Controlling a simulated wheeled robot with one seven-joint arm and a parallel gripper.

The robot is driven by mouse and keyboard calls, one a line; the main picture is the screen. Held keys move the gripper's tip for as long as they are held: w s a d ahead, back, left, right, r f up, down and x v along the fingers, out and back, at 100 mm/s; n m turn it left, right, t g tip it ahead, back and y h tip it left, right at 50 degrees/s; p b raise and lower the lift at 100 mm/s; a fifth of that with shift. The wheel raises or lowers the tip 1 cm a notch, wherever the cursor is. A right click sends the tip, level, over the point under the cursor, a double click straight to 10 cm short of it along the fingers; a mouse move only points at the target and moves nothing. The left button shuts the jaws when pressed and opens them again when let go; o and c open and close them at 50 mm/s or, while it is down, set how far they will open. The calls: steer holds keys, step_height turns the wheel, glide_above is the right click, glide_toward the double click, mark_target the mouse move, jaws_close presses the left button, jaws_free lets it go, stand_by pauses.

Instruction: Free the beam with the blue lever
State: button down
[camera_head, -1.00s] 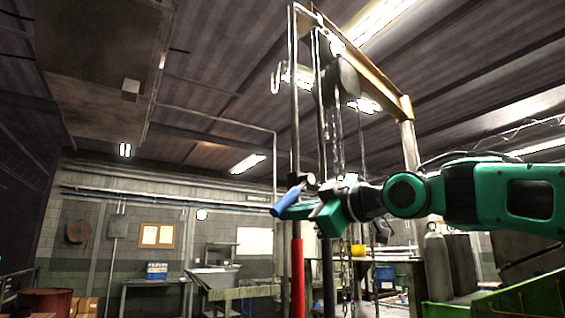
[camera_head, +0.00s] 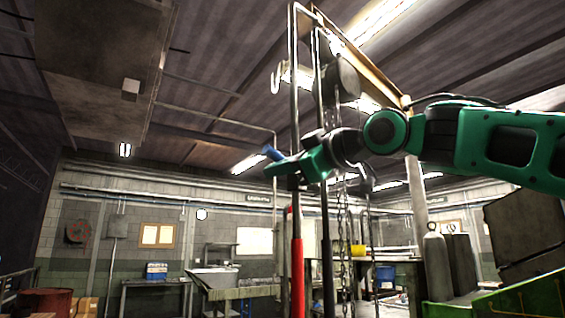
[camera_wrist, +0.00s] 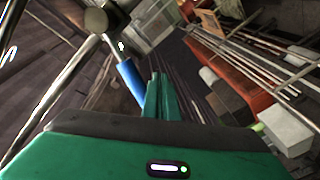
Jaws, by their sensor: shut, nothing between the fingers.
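The blue lever (camera_head: 272,153) points up and to the left from a dark clamp on the metal post (camera_head: 294,110). The clamp is largely hidden behind my gripper (camera_head: 272,169) in the head view. In the wrist view the blue lever (camera_wrist: 131,79) hangs from the grey clamp hub (camera_wrist: 97,19) on the post. My green fingers (camera_wrist: 160,80) are shut with nothing between them, just right of the lever. They lie close below the lever in the head view; I cannot tell if they touch it. A tan overhead beam (camera_head: 365,65) runs above.
A second post (camera_head: 321,120) with a dark round drum (camera_head: 341,78) and hanging chains stands just right of the lever. A gas cylinder (camera_head: 434,265) stands at right. Air left of the lever is clear.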

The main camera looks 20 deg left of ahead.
steer(key=shift+w+r, duration=0.15)
steer(key=shift+r, duration=0.45)
steer(key=v, duration=1)
